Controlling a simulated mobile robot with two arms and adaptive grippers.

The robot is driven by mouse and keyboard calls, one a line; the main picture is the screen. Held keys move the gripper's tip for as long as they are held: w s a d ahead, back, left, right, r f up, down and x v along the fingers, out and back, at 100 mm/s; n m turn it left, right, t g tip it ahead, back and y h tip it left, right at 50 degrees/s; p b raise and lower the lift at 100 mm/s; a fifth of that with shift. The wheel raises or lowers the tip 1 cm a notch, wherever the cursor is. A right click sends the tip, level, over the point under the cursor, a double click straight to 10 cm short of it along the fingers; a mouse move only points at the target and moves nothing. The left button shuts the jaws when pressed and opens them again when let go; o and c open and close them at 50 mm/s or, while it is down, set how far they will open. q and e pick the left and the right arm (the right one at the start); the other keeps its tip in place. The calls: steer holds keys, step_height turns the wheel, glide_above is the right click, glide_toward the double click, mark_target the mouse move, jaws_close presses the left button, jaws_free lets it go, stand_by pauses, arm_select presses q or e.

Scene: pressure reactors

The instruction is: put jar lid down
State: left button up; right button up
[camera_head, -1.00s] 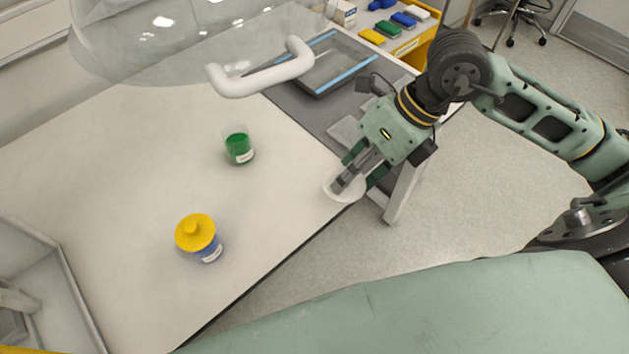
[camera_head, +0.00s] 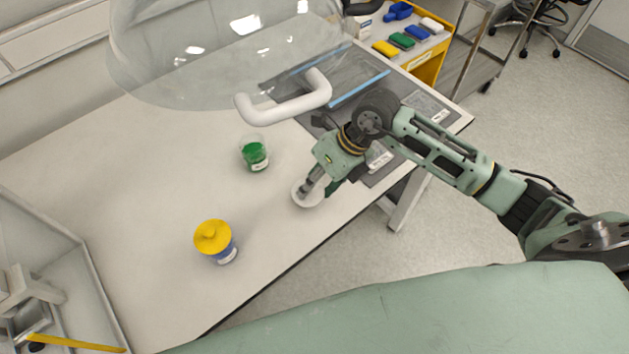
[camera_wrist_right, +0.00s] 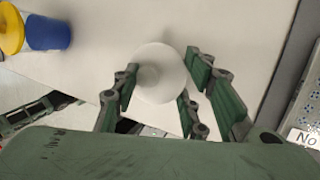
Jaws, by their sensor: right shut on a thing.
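The white round jar lid (camera_head: 307,197) is in my right gripper (camera_head: 306,190), over the table near its front edge; it also shows in the right wrist view (camera_wrist_right: 165,72). The gripper is shut on the lid's knob, with the fingers (camera_wrist_right: 155,92) on both sides of it. I cannot tell whether the lid touches the table. An open glass jar with green contents (camera_head: 254,154) stands to the upper left of the lid. A blue jar with a yellow lid (camera_head: 214,239) stands to the lower left. My left gripper is not in view.
The white table (camera_head: 150,170) is clear around the jars. A clear dome with a white handle (camera_head: 285,105) shows above the table at the back. A dark mat with a tray lies at the right. A pale open box (camera_head: 85,280) is at the left.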

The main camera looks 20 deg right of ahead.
steer(key=shift+f, duration=0.3)
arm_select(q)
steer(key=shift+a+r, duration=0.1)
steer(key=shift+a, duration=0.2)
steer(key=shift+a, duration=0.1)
arm_select(e)
steer(key=shift+f, duration=0.1)
arm_select(q)
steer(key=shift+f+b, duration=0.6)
steer(key=shift+b, duration=0.05)
arm_select(e)
steer(key=shift+f, duration=0.55)
steer(key=o, duration=1)
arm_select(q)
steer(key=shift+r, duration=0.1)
arm_select(e)
steer(key=shift+r, duration=0.1)
